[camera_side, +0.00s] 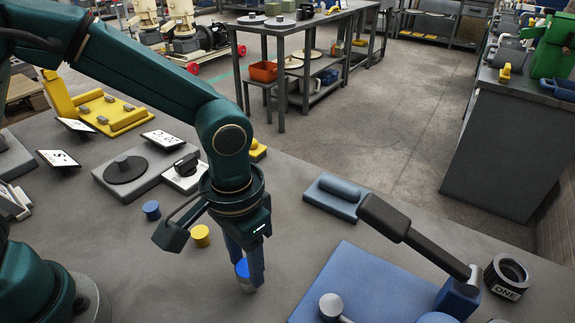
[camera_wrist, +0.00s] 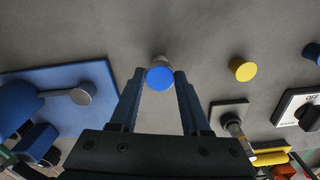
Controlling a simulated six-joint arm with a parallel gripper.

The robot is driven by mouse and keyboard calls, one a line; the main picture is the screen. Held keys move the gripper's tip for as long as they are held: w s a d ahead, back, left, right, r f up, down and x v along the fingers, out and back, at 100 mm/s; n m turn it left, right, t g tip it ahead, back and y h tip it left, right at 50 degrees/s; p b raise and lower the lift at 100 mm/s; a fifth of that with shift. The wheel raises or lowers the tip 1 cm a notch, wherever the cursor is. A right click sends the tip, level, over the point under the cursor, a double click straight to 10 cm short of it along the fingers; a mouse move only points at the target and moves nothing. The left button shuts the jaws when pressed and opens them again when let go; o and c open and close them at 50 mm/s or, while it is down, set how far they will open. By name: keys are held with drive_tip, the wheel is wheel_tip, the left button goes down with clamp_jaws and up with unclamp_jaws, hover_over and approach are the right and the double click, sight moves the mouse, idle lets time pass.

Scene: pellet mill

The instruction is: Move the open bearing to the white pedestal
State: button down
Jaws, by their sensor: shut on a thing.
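My gripper (camera_side: 246,277) points down over the grey bench and is shut on a small blue-topped round piece (camera_side: 242,268). In the wrist view, the piece's blue round face (camera_wrist: 160,78) sits between the two fingertips (camera_wrist: 160,74). A black ring marked ONE (camera_side: 507,274) stands at the right. I cannot tell for certain which piece is the open bearing.
A yellow cylinder (camera_side: 200,236) and a blue cylinder (camera_side: 151,210) stand left of my gripper. A blue plate (camera_side: 365,285) with a black-handled lever (camera_side: 410,235) lies to the right. A rotary switch (camera_side: 185,172) and a grey block with a disc (camera_side: 127,169) stand behind.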

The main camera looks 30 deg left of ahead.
drive_tip(key=shift+f, duration=0.3)
drive_tip(key=shift+f, duration=0.15)
idle(0.3)
unclamp_jaws()
idle(0.4)
wheel_tip(320, 180, up, 9)
idle(1.5)
